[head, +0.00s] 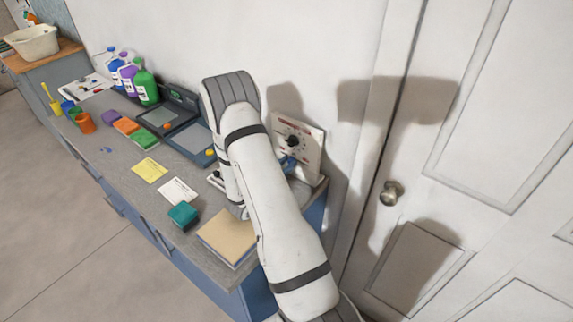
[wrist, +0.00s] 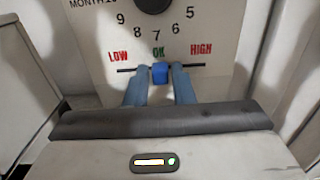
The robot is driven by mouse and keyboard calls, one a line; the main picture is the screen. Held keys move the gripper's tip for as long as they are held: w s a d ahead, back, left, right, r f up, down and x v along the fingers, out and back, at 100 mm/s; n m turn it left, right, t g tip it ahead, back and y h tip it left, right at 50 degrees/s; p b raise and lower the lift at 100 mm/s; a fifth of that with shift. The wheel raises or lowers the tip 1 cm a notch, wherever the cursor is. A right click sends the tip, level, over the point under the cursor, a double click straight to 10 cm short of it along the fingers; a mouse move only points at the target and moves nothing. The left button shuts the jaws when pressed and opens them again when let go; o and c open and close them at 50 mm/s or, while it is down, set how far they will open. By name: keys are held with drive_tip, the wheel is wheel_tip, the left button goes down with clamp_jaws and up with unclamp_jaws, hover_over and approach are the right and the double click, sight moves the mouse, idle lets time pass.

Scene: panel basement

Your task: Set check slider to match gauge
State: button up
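The white check panel (head: 312,150) stands upright at the wall end of the counter, with a black round dial (head: 291,140). In the wrist view its lower face shows numbers, red LOW and HIGH, green OK, and a dark horizontal slot (wrist: 125,70). The blue slider knob (wrist: 160,73) sits in the slot below OK, near mid-slot. My gripper (wrist: 160,79) has its two blue fingers on either side of the knob, very close; whether they press on it is unclear. The dial's upper part is cut off in the wrist view, so no gauge reading shows.
A tan pad (head: 228,235) and teal block (head: 184,214) lie on the counter near my arm. Several bottles (head: 146,86), coloured blocks (head: 126,126) and dark trays (head: 190,141) stand farther left. A white door (head: 480,150) is to the right.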

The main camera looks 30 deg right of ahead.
clamp_jaws()
drive_tip(key=w, duration=0.1)
drive_tip(key=w+a+b, duration=0.1)
drive_tip(key=w+b, duration=0.1)
drive_tip(key=w, duration=0.1)
drive_tip(key=shift+w+a+f, duration=0.1)
drive_tip(key=shift+a, duration=0.15)
drive_tip(key=shift+w+a+r, duration=0.1)
drive_tip(key=shift+w+r, duration=0.1)
drive_tip(key=shift+o, duration=2)
unclamp_jaws()
drive_tip(key=shift+f, duration=0.1)
